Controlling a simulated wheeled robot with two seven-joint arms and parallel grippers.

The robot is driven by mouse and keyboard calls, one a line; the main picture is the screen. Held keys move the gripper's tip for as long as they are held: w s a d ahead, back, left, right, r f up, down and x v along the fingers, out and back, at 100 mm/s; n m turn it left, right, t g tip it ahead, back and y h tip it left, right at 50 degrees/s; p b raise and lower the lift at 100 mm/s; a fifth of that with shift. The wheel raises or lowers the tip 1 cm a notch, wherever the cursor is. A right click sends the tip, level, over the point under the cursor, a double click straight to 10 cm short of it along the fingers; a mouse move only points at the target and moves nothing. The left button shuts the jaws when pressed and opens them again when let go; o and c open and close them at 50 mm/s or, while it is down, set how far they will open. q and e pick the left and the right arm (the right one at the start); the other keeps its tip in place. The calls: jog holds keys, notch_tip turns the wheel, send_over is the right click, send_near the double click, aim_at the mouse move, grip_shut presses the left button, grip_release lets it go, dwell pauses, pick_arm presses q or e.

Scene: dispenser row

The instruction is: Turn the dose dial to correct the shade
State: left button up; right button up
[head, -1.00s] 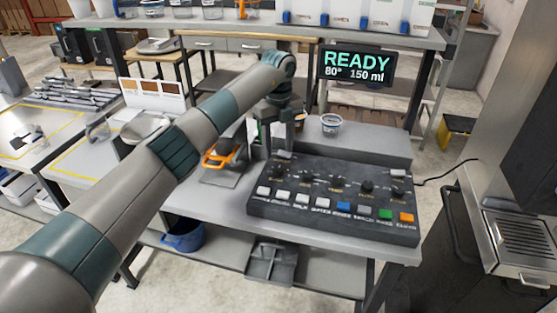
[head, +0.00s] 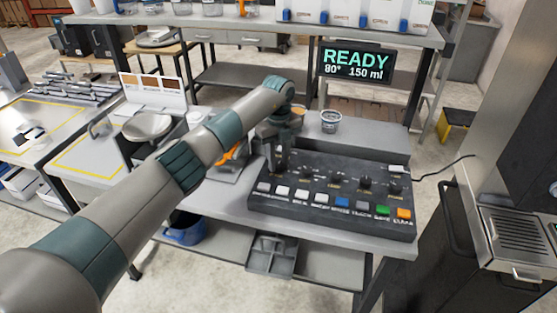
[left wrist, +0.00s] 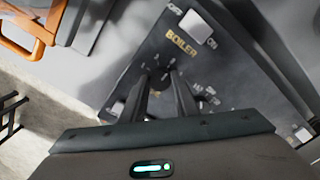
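The black control panel (head: 330,208) lies on the bench with a row of dark dials. One dial (head: 365,182) stands right of the middle; the labels are too small to read, so I cannot tell which is the dose dial. My left gripper (head: 279,166) points down over the panel's left end. In the left wrist view its two fingers (left wrist: 157,92) stand apart just below the BOILER label, with a dark dial partly visible between them. Contact with that dial cannot be made out. The display (head: 357,64) reads READY, 80° and 150 ml. My right gripper is out of view.
A shade card (head: 153,90) with brown swatches stands at the back left, behind a round-topped scale (head: 147,125). A small clear cup (head: 330,121) stands behind the panel. An orange-handled item (head: 230,155) is left of the panel, partly behind my arm.

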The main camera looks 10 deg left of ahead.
pick_arm(q)
jog(key=shift+c, duration=1.1)
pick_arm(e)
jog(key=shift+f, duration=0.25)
